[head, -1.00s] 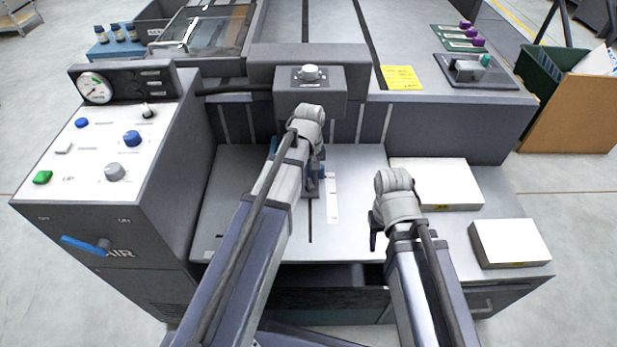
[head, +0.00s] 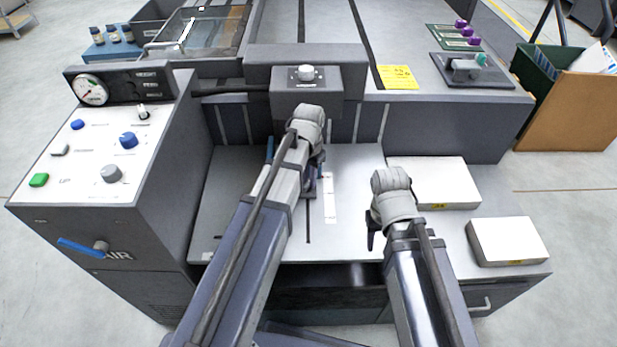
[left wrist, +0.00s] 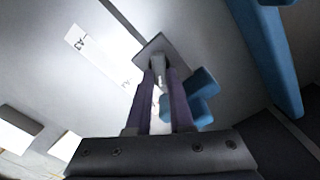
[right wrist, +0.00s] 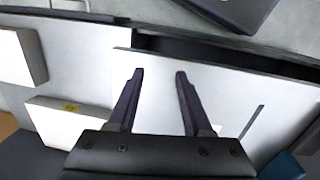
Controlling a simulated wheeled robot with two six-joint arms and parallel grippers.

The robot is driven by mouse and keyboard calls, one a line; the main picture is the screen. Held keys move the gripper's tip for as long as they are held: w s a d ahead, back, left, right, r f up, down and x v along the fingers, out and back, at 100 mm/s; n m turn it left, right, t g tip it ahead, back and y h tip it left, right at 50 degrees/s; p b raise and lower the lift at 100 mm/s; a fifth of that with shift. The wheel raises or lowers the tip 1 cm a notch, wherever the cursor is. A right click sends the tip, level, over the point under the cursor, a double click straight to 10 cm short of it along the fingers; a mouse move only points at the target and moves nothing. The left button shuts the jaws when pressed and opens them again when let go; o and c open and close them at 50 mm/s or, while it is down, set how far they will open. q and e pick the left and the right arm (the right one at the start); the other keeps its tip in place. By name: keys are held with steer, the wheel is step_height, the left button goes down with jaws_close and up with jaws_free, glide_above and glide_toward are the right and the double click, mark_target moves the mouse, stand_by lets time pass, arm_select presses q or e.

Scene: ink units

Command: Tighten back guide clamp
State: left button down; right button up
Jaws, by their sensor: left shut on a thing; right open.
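My left gripper (head: 313,178) reaches down over the middle of the grey feed table. In the left wrist view its dark fingers (left wrist: 165,82) are shut on a small grey upright part of the back guide clamp (left wrist: 158,62), which stands on a grey plate. A blue piece of the clamp (left wrist: 203,92) sticks out beside the right finger. The clamp is mostly hidden by my arm in the head view. My right gripper (right wrist: 160,75) is open and empty above the table's right part; its fingers are apart in the right wrist view.
A white scale strip (head: 330,198) lies beside the clamp's slot. A blue bar (left wrist: 268,50) stands near the left gripper. White paper stacks (head: 432,182) (head: 507,241) lie at right. The control console (head: 95,150) rises at left, and a grey knob box (head: 306,92) is behind.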

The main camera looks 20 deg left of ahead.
arm_select(q)
steer(key=shift+m, duration=0.8)
steer(key=shift+d, duration=0.1)
steer(key=c, duration=0.8)
jaws_free()
steer(key=shift+r, duration=0.15)
arm_select(e)
steer(key=shift+r, duration=0.2)
arm_select(q)
step_height(320, 180, up, 8)
steer(key=p, duration=0.8)
steer(key=shift+f, duration=0.2)
arm_select(e)
step_height(320, 180, up, 8)
steer(key=shift+f, duration=0.25)
